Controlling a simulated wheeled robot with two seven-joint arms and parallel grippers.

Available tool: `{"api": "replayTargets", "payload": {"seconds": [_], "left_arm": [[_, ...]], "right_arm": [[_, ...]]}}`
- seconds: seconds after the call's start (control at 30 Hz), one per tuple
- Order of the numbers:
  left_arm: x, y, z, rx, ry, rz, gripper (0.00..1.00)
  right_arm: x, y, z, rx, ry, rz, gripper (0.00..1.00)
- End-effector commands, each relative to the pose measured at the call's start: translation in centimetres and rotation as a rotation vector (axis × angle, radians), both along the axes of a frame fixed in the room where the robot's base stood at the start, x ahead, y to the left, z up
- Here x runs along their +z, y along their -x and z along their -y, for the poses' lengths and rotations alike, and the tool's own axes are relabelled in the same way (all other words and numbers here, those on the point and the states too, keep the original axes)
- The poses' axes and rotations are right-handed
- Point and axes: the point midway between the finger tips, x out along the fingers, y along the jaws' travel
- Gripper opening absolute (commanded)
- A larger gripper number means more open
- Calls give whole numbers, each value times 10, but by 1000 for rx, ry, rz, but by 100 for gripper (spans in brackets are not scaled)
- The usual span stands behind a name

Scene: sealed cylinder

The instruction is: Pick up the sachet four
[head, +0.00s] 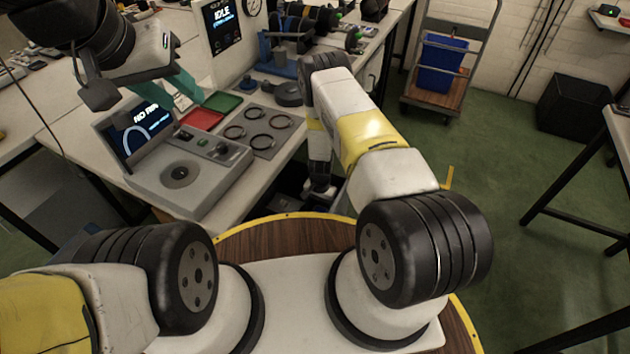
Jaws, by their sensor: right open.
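I cannot make out any sachet clearly in the head view. My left gripper (190,98) is at the upper left, above the bench near the red and green trays. Teal pieces show at its end; I cannot tell whether they are its fingers or something held. My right gripper (319,192) is open and points down just past the bench's right edge, low beside a dark area under the bench. Its fingertips are small and dark, and I see nothing between them.
A grey device (185,172) with a tilted screen stands on the bench. A red tray (201,118), a green tray (224,102) and a grey plate with several dark rings (262,130) lie behind it. A trolley with a blue bin (441,66) stands on the open green floor.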

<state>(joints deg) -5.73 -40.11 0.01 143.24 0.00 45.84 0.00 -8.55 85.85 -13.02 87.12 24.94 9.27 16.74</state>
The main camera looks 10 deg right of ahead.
Motion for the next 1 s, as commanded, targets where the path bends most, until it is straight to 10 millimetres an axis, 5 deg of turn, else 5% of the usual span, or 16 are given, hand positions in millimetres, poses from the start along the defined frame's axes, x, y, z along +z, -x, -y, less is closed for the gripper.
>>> {"api": "replayTargets", "payload": {"seconds": [0.3,0.63,1.0], "left_arm": [[0,0,0,0,0,0,36],[0,0,0,0,0,0,36],[0,0,0,0,0,0,36]], "right_arm": [[-8,0,0,0,0,1,78],[-7,0,0,0,0,1,15],[7,-2,0,0,-1,3,13]]}}
